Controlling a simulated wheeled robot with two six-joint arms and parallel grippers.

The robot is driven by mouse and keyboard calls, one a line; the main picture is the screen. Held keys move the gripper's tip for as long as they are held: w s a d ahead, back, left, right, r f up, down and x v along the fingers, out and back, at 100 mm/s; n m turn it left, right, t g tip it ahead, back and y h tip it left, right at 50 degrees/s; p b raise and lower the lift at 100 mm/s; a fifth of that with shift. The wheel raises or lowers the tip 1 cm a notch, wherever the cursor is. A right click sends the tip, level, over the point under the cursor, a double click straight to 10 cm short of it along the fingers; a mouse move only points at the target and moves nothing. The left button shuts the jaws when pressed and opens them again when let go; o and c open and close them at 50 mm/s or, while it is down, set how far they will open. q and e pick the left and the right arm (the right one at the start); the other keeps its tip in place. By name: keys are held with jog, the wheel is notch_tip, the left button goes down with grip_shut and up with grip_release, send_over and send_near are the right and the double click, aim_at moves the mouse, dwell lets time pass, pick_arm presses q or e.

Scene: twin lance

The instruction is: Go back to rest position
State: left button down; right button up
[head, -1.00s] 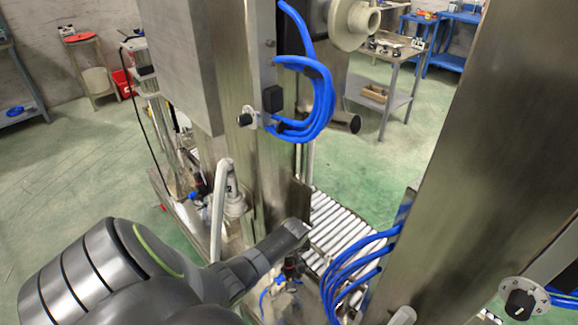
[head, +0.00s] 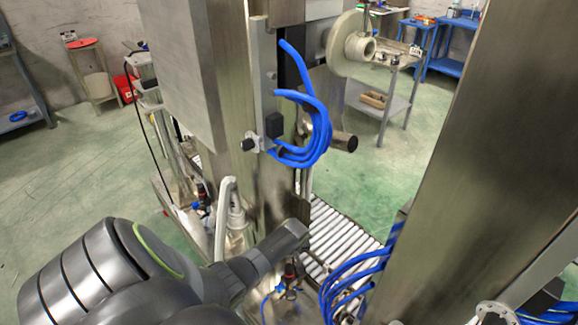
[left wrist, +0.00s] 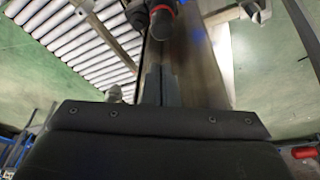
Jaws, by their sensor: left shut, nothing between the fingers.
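My left arm (head: 150,265) comes in from the lower left of the head view and reaches toward the steel machine column. Its fingers cannot be made out clearly in the head view. In the left wrist view my left gripper (left wrist: 162,82) is shut, with its two narrow fingers together and nothing between them. My right arm and right gripper are not in view.
A steel column (head: 228,90) with blue hoses (head: 312,125) stands ahead, close to my left arm. A wide steel post (head: 470,130) fills the right side. A roller conveyor (head: 340,235) runs between them. Green floor (head: 70,180) lies open at the left.

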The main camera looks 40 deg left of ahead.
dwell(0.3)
pick_arm(q)
jog(key=s+d+f+m+b, duration=0.1)
jog(key=s+d+f+m, duration=0.2)
jog(key=s+f, duration=0.4)
jog(key=s+d+f+m+h, duration=0.1)
jog(key=s+d+f+m, duration=0.3)
jog(key=s, duration=1.6)
jog(key=s+d+f+m+b, duration=0.1)
jog(key=s+d+f+m, duration=0.2)
jog(key=s+f, duration=0.9)
jog(key=s+d, duration=0.1)
jog(key=s, duration=0.1)
jog(key=shift+s+d+g+h+b, duration=0.3)
jog(key=shift+s+g+h, duration=0.05)
jog(key=shift+g+h, duration=0.05)
jog(key=shift+f, duration=0.1)
